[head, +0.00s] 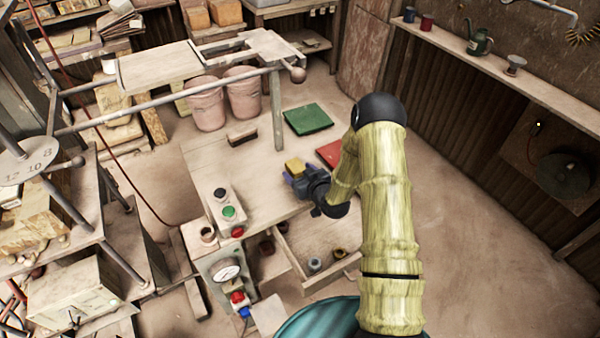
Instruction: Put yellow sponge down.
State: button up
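The yellow sponge (294,167) is a small yellow block at the tip of my gripper (291,174), over the right part of the pale worktable (190,160). The dark grey-blue fingers appear closed on the sponge, and its lower part is hidden by them. I cannot tell whether the sponge touches the tabletop or is a little above it. My wrist and the yellow-green arm come in from the right.
A green pad (308,119) and a red pad (330,153), partly behind my arm, lie on the table. A dark-handled brush or block (242,134) lies further left. A button box (228,212) stands at the front left. An open drawer (318,255) holds small pots.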

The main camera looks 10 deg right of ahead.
jog(key=shift+r, duration=0.1)
jog(key=shift+s+r, duration=0.1)
jog(key=b+v, duration=0.2)
jog(key=v, duration=0.9)
jog(key=shift+s, duration=0.35)
jog(key=shift+d+r, duration=0.1)
jog(key=shift+r, duration=0.05)
